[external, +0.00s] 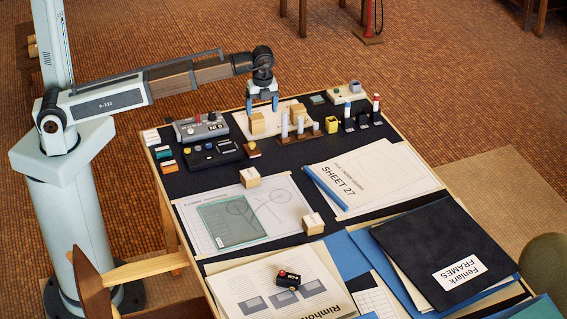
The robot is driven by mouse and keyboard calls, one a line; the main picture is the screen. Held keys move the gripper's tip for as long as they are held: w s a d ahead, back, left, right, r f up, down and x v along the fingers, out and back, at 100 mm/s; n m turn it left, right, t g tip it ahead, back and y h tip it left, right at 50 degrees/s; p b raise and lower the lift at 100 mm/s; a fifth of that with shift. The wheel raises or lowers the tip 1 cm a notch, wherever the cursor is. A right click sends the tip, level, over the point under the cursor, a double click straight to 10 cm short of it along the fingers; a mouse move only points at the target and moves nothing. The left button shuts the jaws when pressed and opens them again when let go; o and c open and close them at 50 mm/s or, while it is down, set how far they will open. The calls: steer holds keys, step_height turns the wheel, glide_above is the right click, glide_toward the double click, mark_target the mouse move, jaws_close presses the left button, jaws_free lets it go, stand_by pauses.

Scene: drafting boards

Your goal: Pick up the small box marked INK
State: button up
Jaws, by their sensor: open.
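Several small tan boxes with pale labels are on the drafting table, and their lettering is too small to read. I cannot tell which one is marked INK. One box (257,124) is at the back, just below my gripper. Another box (298,110) is to its right, behind the white cylinders. A third box (250,178) is at the upper edge of the drawing sheet, and a fourth (313,224) is near the table's middle. My gripper (262,106) is open and points down, its blue fingertips close to the back box. I cannot tell whether they touch it.
White cylinders (284,124) on a wooden rack stand right of the gripper. A grey control box (201,127) is to its left. Sheets and a dark folder (430,240) cover the front.

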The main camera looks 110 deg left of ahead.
steer(key=r, duration=0.2)
glide_above(257, 117)
steer(key=w, duration=0.2)
steer(key=shift+n+y, duration=0.4)
steer(key=f, duration=0.3)
steer(key=s+f, duration=0.1)
steer(key=f, duration=0.4)
steer(key=shift+s+a+f, duration=0.25)
steer(key=shift+s+f, duration=0.3)
steer(key=shift+f, duration=1.15)
steer(key=shift+s+f, duration=0.15)
steer(key=shift+f, duration=1.15)
steer(key=c, duration=1.1)
